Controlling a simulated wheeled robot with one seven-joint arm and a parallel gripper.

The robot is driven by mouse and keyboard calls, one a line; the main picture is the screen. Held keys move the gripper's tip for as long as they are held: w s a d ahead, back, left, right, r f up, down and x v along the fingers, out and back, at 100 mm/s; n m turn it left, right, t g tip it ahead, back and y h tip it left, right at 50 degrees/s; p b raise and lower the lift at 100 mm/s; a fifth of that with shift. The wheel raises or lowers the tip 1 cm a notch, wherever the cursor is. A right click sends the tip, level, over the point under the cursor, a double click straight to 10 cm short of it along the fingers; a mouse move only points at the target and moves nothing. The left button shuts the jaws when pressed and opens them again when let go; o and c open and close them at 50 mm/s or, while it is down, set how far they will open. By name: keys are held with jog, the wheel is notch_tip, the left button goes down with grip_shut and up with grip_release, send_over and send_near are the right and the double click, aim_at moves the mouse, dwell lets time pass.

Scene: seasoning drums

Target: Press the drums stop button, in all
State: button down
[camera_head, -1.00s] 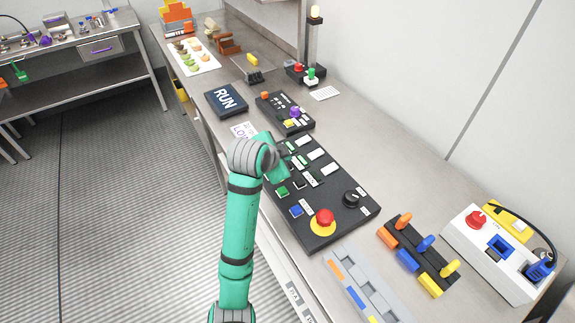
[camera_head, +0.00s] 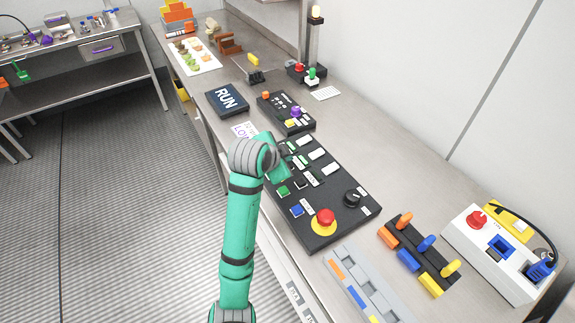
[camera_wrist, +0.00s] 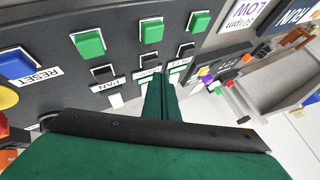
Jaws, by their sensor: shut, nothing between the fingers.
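The black control panel (camera_head: 330,180) lies on the bench, and my arm reaches over its left edge. In the wrist view it has three green buttons (camera_wrist: 88,43) (camera_wrist: 152,31) (camera_wrist: 199,21) in a row. A black button stands below each one (camera_wrist: 103,74) (camera_wrist: 148,60) (camera_wrist: 186,49), with white labels beneath. One label reads PAN (camera_wrist: 107,87); I cannot read the others, so I cannot tell which black button is the drums stop. My gripper (camera_wrist: 162,80) is shut and empty, its tips between the middle and right black buttons. I cannot tell whether they touch the panel.
A red mushroom button (camera_head: 325,216) on a yellow base, a blue button (camera_head: 296,210) and a black knob (camera_head: 352,198) share the panel. A smaller black box (camera_head: 286,113) and the RUN sign (camera_head: 227,99) stand beyond it. A lever block (camera_head: 418,255) sits to the right.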

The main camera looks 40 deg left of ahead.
jog(key=shift+f, duration=0.1)
jog(key=shift+f, duration=0.3)
jog(key=shift+w+f, duration=0.15)
jog(key=shift+f, duration=0.2)
dwell(0.7)
jog(key=shift+f, duration=0.1)
jog(key=shift+a, duration=0.15)
dwell(0.4)
jog(key=shift+d+r, duration=0.25)
jog(key=shift+r, duration=0.55)
jog(key=shift+r, duration=0.15)
